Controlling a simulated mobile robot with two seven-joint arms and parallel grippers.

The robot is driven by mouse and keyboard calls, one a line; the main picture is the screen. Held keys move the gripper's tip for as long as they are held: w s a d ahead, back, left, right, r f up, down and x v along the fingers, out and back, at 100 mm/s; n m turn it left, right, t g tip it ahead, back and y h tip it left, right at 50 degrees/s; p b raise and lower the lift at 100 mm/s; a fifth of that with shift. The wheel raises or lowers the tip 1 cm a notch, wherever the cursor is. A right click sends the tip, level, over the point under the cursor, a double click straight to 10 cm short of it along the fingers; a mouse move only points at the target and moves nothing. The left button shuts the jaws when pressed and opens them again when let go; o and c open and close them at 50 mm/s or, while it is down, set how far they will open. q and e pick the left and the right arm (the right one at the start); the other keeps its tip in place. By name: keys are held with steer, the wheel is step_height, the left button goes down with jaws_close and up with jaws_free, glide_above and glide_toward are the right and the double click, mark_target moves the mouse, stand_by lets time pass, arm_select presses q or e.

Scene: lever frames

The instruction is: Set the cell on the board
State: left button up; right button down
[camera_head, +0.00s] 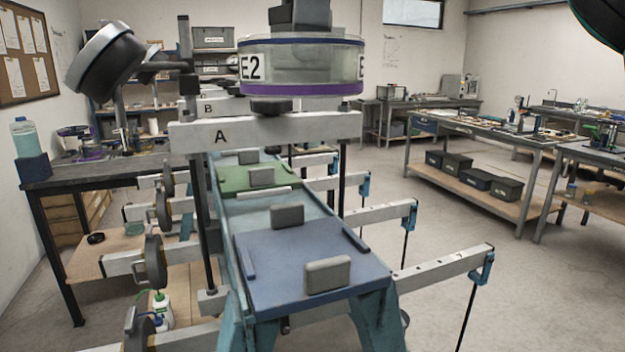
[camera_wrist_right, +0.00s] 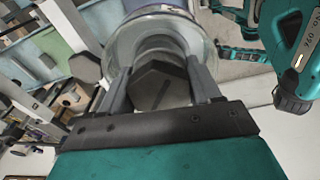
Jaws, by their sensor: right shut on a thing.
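The cell (camera_head: 300,68) is a wide clear drum marked E2 with a dark top rim, a purple lower band and a dark knob (camera_head: 302,14) on top. It hangs upright at the top middle of the head view, overlapping the beam marked A. In the right wrist view my right gripper (camera_wrist_right: 160,85) is shut on the dark knob, with the clear drum (camera_wrist_right: 122,42) beyond it. A blue board (camera_head: 285,265) lies below, with grey blocks and low blue rails on it; a green board (camera_head: 232,182) lies behind it. My left gripper is not seen.
White beam A (camera_head: 195,137) spans a dark upright post on the left. Weighted arms (camera_head: 445,262) stick out to the right. A dark round-headed fixture (camera_head: 105,60) stands at left, near a bench with a bottle (camera_head: 25,138). Benches line the right; the floor between is clear.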

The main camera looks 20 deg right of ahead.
mark_target(313, 97)
step_height(313, 97, down, 18)
stand_by(0.7)
steer(key=shift+f, duration=0.15)
steer(key=shift+c, duration=1.1)
jaws_free()
steer(key=r, duration=0.8)
steer(key=d+r, duration=0.1)
steer(key=r, duration=0.3)
steer(key=shift+s, duration=0.3)
